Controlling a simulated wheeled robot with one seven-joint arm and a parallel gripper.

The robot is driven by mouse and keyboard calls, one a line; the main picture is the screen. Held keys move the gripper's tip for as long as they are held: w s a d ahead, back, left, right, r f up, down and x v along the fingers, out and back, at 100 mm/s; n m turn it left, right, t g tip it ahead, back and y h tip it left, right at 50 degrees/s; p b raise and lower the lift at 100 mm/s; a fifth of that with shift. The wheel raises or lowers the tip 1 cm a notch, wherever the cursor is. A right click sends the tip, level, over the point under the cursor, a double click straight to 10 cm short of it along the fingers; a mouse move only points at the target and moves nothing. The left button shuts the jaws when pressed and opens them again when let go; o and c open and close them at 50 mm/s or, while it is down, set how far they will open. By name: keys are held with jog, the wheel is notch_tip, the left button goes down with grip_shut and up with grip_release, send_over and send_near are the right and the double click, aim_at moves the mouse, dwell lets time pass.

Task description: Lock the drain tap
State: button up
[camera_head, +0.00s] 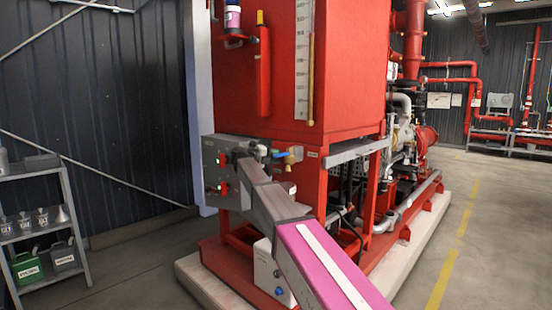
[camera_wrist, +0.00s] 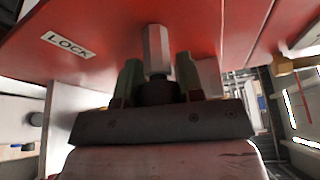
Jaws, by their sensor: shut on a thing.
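A pale hexagonal metal fitting (camera_wrist: 156,48) stands against the red tank face beside a LOCK label (camera_wrist: 68,45) in the wrist view. It appears to be the drain tap, with a dark round part at its near end. My gripper (camera_wrist: 157,80) has its two greenish fingers on either side of this dark part and is shut on it. The fingers partly hide the part. In the head view, my gripper (camera_head: 260,150) is at the tank's lower left corner, where my arm covers most of the fitting.
A brass valve with a blue handle (camera_head: 287,155) is close to the right of my gripper. A grey control panel (camera_head: 212,165) is behind and left. A shelf with cans (camera_head: 42,215) stands at far left. Clear floor with a yellow line (camera_head: 455,240) lies right.

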dwell(0.3)
jog(key=o, duration=0.9)
jog(key=v, duration=1.1)
jog(key=shift+d, duration=0.1)
